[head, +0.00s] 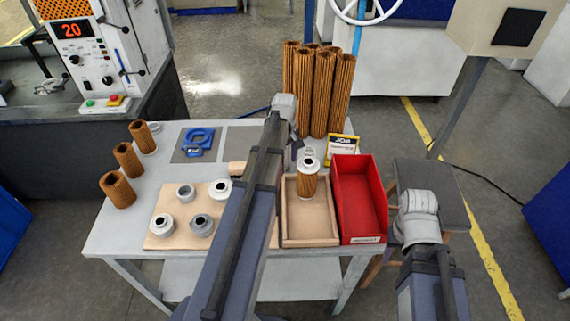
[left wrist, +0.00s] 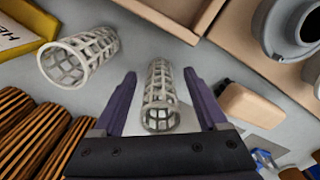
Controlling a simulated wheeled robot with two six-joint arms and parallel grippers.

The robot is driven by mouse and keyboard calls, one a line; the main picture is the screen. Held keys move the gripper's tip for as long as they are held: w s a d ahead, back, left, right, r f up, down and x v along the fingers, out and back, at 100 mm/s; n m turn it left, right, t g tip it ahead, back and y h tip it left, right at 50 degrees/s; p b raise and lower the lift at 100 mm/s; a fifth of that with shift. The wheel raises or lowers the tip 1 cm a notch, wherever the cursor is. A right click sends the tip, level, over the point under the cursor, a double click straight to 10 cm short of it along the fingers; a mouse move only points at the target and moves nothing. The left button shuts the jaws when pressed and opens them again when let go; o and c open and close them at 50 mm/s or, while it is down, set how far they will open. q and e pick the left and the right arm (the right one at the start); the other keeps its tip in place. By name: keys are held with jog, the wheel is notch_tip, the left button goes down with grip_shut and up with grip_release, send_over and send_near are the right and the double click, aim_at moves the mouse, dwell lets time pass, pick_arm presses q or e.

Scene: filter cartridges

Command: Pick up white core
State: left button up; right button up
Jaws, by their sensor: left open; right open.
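In the left wrist view, a white lattice core (left wrist: 160,98) lies on the grey table between the two purple-grey fingers of my left gripper (left wrist: 160,75). The gripper is open, with gaps on both sides of the core. A second white lattice core (left wrist: 80,57) lies to the left, outside the fingers. In the head view, my left arm covers the left gripper and most of this spot. My right arm stands right of the table in the head view, but its gripper does not show.
A wooden tray (head: 290,238) holds a capped brown cartridge (head: 308,183). A red bin (head: 358,200) and yellow-edged sign (head: 341,149) are beside it. Tall brown cartridges (head: 322,95) stand behind. A board (head: 165,241) holds end caps.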

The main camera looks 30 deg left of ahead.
pick_arm(q)
grip_shut()
dwell(0.6)
